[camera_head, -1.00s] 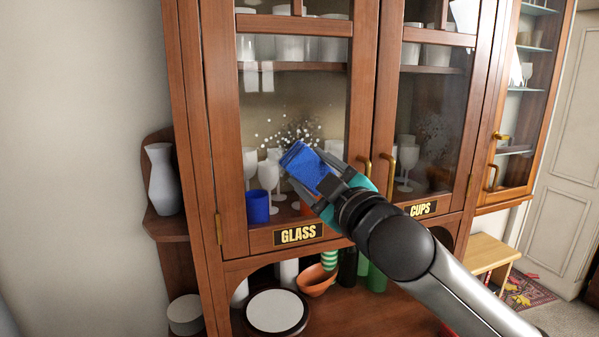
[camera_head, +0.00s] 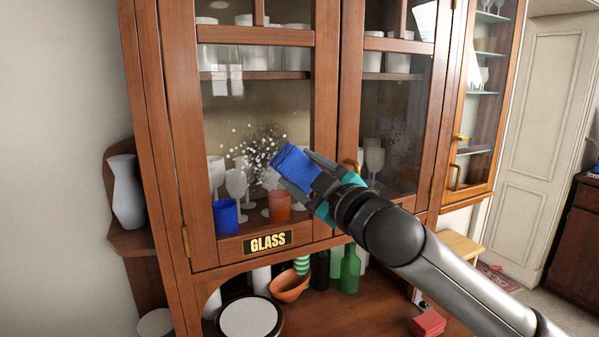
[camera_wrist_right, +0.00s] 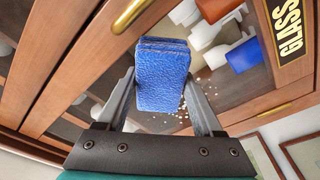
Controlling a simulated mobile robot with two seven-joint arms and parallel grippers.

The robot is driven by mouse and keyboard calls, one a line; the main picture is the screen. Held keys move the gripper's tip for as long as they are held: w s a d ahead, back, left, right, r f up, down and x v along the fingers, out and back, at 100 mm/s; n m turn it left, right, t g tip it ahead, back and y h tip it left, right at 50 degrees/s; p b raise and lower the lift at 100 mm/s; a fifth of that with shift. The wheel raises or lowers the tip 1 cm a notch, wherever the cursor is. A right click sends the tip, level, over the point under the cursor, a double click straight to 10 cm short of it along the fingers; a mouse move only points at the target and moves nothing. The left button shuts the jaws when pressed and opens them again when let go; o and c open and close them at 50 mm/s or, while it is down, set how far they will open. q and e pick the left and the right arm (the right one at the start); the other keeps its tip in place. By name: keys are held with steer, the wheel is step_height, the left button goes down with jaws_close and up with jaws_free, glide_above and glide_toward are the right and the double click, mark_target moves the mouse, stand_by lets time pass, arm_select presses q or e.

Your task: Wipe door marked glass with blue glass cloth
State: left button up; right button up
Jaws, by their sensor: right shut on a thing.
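My right gripper (camera_head: 302,182) is shut on the blue glass cloth (camera_head: 296,166), a folded block that stands out past the fingertips. In the right wrist view the cloth (camera_wrist_right: 162,75) sits between the two fingers. The GLASS door (camera_head: 193,150) has a wooden frame, a glass pane and a black plate (camera_head: 268,242) reading GLASS. White specks and a dark smudge (camera_head: 256,144) mark its pane, just left of and above the cloth. I cannot tell whether the cloth touches the pane. My left gripper is not in view.
A second glazed door (camera_head: 405,120) adjoins on the right. Behind the GLASS pane stand a blue cup (camera_head: 226,217), an orange cup (camera_head: 279,206) and white goblets (camera_head: 236,184). Below are an orange bowl (camera_head: 290,287) and green bottle (camera_head: 350,270). A vase (camera_head: 126,192) stands left.

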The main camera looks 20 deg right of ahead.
mark_target(291, 139)
step_height(291, 139, up, 2)
steer(key=shift+r+p, duration=0.1)
steer(key=shift+p, duration=0.65)
steer(key=shift+s+a+p, duration=0.1)
steer(key=shift+a+p, duration=0.5)
steer(key=shift+a, duration=1.6)
steer(key=shift+a+p, duration=0.65)
steer(key=shift+a, duration=1.35)
step_height(291, 139, up, 3)
steer(key=p, duration=0.3)
steer(key=shift+f, duration=0.2)
steer(key=shift+d+f, duration=0.1)
steer(key=shift+d, duration=4.1)
steer(key=s, duration=0.5)
steer(key=shift+s, duration=0.35)
